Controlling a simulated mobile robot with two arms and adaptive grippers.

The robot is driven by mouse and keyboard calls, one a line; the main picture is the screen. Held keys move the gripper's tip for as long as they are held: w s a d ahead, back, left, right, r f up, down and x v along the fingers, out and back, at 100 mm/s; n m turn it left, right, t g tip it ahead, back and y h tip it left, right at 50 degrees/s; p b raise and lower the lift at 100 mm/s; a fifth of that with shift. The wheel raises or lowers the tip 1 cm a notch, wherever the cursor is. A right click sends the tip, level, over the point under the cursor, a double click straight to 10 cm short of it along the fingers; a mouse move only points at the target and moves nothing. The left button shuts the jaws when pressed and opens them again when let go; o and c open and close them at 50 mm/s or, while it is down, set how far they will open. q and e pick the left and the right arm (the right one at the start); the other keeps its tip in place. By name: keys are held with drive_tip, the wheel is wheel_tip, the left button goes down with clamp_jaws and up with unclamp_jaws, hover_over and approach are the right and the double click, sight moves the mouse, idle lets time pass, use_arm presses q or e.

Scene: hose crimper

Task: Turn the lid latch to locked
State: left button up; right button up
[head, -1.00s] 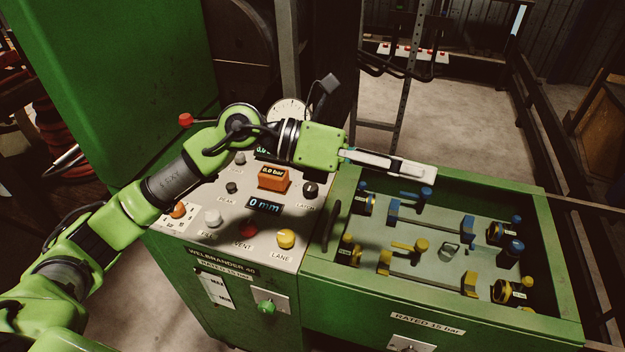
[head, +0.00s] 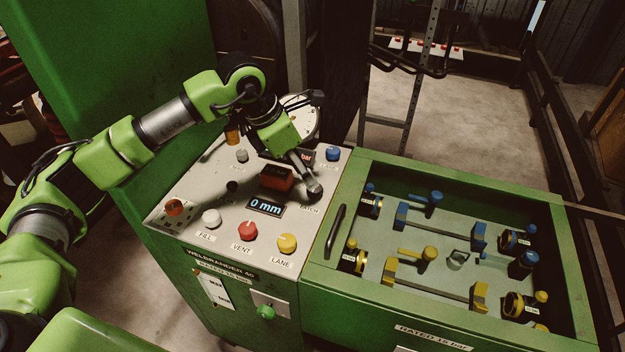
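The dark latch knob (head: 314,188) sits on the right side of the sloped grey control panel (head: 185,190), above its partly covered "LATCH" label. My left gripper (head: 309,177) points down at it from above. Its fingertips are at or just above the knob and overlap it in the view. I cannot tell whether they touch it or how far the fingers are apart. The knob's pointer and locked mark are not readable. The green test box (head: 370,157) stands right of the panel, with a dark handle (head: 335,231) on its left edge. My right gripper is not in view.
White (head: 211,218), red (head: 247,231) and yellow (head: 287,243) knobs line the panel's front. A gauge (head: 303,120) stands behind my gripper.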

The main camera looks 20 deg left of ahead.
sight(315, 192)
use_arm(q)
drive_tip(key=p+x, duration=0.1)
drive_tip(key=x, duration=0.5)
drive_tip(key=shift+w+d+f, duration=0.1)
drive_tip(key=shift+f, duration=0.05)
drive_tip(key=shift+c, duration=0.4)
drive_tip(key=c, duration=1)
